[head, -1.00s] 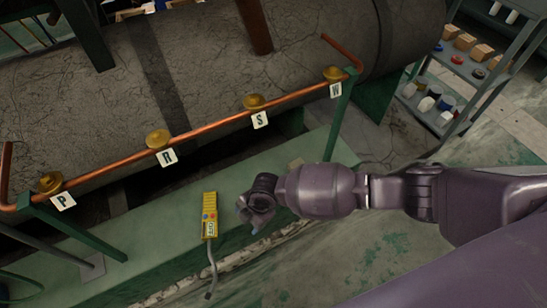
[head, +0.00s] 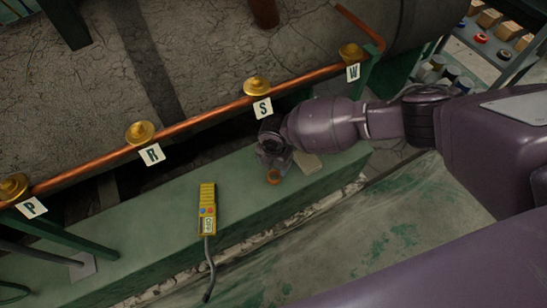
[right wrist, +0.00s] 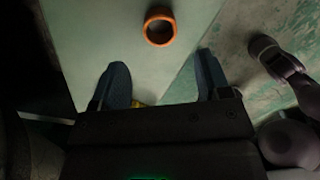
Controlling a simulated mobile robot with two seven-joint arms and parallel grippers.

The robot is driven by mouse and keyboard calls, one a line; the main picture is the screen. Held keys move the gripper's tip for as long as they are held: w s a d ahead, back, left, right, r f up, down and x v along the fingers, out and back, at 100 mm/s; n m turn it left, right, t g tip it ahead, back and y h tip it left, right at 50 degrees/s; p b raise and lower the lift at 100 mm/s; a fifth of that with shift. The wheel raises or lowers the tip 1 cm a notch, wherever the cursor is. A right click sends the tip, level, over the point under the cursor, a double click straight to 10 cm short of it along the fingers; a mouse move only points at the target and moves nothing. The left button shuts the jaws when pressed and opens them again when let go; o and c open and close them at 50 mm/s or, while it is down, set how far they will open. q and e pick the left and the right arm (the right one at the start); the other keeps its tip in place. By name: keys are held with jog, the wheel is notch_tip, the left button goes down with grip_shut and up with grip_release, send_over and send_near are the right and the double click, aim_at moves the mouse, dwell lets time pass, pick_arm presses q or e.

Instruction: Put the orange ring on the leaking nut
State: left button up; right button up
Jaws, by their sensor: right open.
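The orange ring (head: 273,177) lies on the green ledge, just below my right gripper (head: 270,155) in the head view. The right wrist view shows the ring (right wrist: 160,28) ahead of the fingertips and apart from them. My right gripper (right wrist: 160,78) is open, with nothing held between its dark fingers. Brass nuts sit along the copper pipe: P (head: 13,186), R (head: 140,132), S (head: 257,86) and W (head: 350,53). I cannot tell from these frames which nut leaks. My left gripper is not in view.
A yellow handheld detector (head: 207,209) with a grey probe lies on the ledge (head: 165,215), left of my right gripper. A shelf (head: 490,52) with small items stands at upper right. Green pipe supports cross the ledge at left.

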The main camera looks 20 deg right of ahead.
aim_at(274, 179)
notch_tip(274, 179, down, 7)
jog(key=b, duration=0.2)
jog(key=shift+s+b, duration=0.15)
jog(key=shift+b, duration=0.25)
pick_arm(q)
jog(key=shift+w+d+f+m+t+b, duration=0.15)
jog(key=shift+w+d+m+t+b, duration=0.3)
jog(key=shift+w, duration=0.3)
pick_arm(e)
jog(key=shift+f, duration=0.6)
jog(key=shift+c, duration=0.3)
jog(key=c, duration=0.6)
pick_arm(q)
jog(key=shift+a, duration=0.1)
pick_arm(e)
jog(key=shift+c, duration=0.2)
